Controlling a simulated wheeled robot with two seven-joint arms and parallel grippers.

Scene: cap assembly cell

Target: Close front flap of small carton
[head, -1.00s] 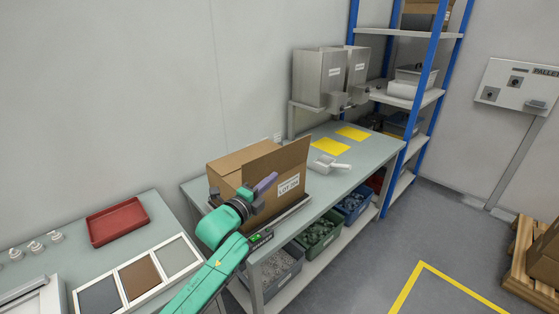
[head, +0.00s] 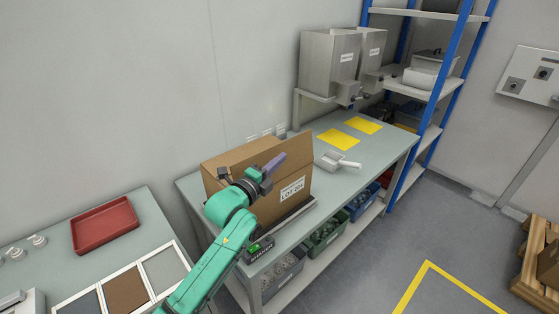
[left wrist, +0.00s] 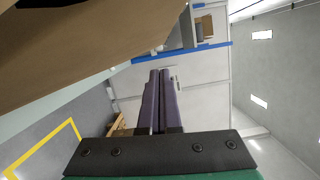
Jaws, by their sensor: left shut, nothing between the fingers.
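The small carton (head: 235,160) is a brown box with a white lot label (head: 292,188) on its front, standing on the grey bench. In the left wrist view, the shut fingers (left wrist: 160,100) point away beside a large brown cardboard surface (left wrist: 70,40); contact cannot be told. My right gripper is out of view.
Metal dispensers (head: 330,62) stand behind the bench (head: 375,152). A white scoop (head: 337,161) and yellow mats (head: 338,139) lie right of the carton. Bins (head: 325,232) sit below. A red tray (head: 104,224) is on the left table. A blue-post shelf (head: 435,100) stands at right.

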